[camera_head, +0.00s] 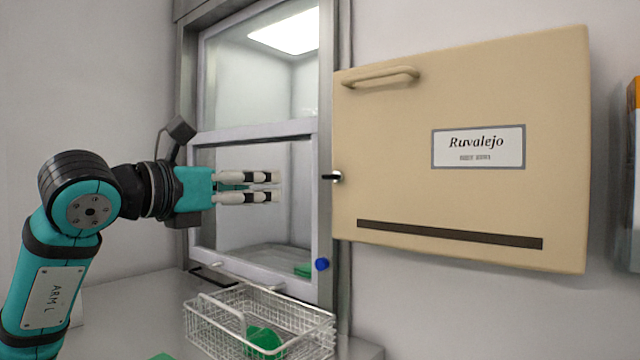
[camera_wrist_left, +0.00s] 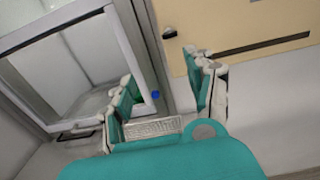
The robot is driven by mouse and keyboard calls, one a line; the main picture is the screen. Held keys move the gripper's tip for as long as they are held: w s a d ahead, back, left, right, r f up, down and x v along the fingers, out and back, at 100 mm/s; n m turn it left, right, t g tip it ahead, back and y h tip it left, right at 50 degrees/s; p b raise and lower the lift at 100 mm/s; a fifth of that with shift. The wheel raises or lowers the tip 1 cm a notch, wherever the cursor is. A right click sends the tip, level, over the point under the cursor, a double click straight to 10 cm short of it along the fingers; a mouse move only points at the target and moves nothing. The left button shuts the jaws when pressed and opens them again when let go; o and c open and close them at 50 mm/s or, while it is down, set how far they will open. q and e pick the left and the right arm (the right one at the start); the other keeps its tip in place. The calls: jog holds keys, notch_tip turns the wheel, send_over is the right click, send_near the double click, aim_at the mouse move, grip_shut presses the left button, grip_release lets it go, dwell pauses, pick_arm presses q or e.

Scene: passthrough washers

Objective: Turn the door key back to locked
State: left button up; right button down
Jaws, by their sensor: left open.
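The beige door (camera_head: 400,180) of a wall cabinet is at the right of the head view, with a handle at its top left and a label reading "Ruvalejo". A small key (camera_head: 332,177), dark with a metal part, sits at the door's left edge and looks roughly horizontal. A small dark piece that looks like the key (camera_wrist_left: 170,33) shows at the top of the left wrist view. My left gripper (camera_head: 277,187) is open and empty, to the left of the key and apart from it. It also shows open in the left wrist view (camera_wrist_left: 166,76). My right gripper is not in view.
A glass sash window (camera_head: 258,129) in a metal frame is behind my left gripper. A blue knob (camera_head: 322,264) is at its lower right. A wire basket (camera_head: 215,332) holding a green item (camera_head: 264,340) stands on the grey counter (camera_head: 130,300) below.

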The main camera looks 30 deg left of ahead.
pick_arm(q)
jog(key=d+r, duration=0.2)
jog(key=d, duration=0.1)
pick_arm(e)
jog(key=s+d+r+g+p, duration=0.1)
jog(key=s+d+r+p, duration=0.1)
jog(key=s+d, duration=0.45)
pick_arm(q)
jog(key=p, duration=0.2)
send_near(326, 177)
jog(key=w, duration=0.3)
jog(key=shift+w+d+f+p, duration=0.1)
jog(key=shift+w+p, duration=0.25)
jog(key=shift+w, duration=0.85)
jog(key=shift+w+d+p, duration=0.1)
jog(key=shift+w+p, duration=0.25)
jog(key=shift+w, duration=0.8)
jog(key=shift+w+d+p, duration=0.15)
jog(key=shift+w+p, duration=0.2)
jog(key=shift+w, duration=0.85)
jog(key=shift+s, duration=0.15)
jog(key=c, duration=1.1)
jog(key=shift+c, duration=0.2)
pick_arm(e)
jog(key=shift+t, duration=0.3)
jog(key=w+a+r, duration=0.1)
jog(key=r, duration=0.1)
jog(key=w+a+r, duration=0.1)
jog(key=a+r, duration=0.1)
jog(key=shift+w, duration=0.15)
